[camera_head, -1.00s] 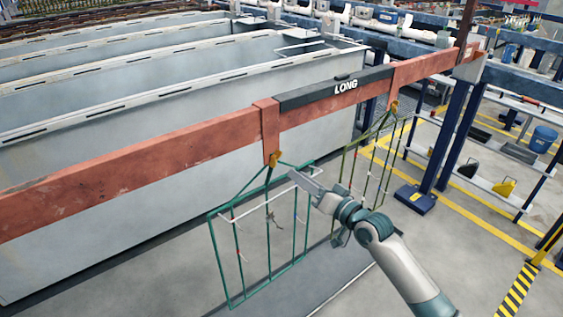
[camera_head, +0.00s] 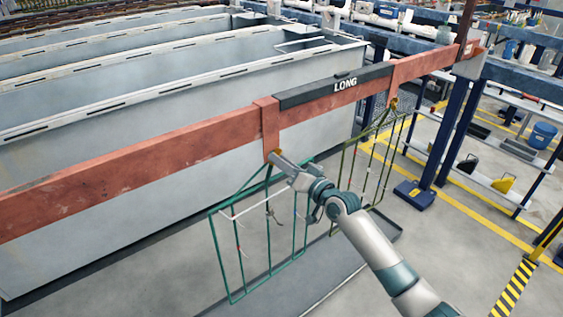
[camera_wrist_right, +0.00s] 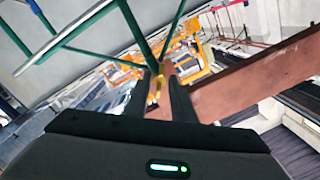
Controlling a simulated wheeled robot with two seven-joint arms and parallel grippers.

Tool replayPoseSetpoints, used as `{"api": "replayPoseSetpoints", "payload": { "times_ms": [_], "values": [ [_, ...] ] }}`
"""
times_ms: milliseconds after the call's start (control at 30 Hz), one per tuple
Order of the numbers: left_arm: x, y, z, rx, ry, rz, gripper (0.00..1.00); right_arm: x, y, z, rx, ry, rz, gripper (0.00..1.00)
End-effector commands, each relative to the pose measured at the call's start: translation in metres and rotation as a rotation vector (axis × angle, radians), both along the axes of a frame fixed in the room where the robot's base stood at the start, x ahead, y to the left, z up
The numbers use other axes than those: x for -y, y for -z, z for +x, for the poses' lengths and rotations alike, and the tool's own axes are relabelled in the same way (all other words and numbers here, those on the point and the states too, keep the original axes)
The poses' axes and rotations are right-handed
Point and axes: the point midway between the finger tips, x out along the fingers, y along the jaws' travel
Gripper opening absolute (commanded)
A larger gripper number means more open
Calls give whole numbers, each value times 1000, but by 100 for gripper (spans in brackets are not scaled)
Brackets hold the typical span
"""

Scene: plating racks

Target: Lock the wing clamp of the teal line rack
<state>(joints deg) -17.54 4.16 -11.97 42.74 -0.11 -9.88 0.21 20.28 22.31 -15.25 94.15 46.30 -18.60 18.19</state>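The teal line rack (camera_head: 268,278) hangs from the copper-coloured bar (camera_head: 150,158) by a hook below the bar's left bracket. Its small yellow wing clamp (camera_wrist_right: 154,94) shows in the right wrist view at the top of the teal rods (camera_wrist_right: 132,22). In the head view my right gripper (camera_head: 276,157) is at the rack's hook and mostly hides the clamp. In the right wrist view its dark fingers (camera_wrist_right: 158,92) stand apart, one on each side of the clamp. Contact with the clamp cannot be told. My left gripper is out of view.
A darker green rack (camera_head: 388,150) hangs to the right of my right forearm, with its own yellow clamp (camera_head: 393,103). A black plate marked LONG (camera_head: 336,87) sits along the bar. Large grey tanks (camera_head: 130,225) stand behind it.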

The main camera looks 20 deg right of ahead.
Motion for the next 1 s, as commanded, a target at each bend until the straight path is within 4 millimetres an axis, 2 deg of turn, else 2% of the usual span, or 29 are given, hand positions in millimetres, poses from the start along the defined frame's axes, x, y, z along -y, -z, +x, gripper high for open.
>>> {"api": "replayPoseSetpoints", "payload": {
  "times_ms": [33,67,100,400,533,767,1000],
  "values": [
    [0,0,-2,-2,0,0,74,0,0,0,0,0,0,10],
    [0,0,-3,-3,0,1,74,0,0,0,0,0,0,3],
    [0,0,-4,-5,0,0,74,0,0,0,0,0,0,0],
    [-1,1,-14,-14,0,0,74,0,0,0,4,0,-9,0],
    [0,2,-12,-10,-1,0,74,1,1,0,15,-1,-37,0],
    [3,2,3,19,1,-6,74,0,1,0,57,-1,-138,0],
    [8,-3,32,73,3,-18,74,1,1,0,124,-1,-301,0]
  ]
}}
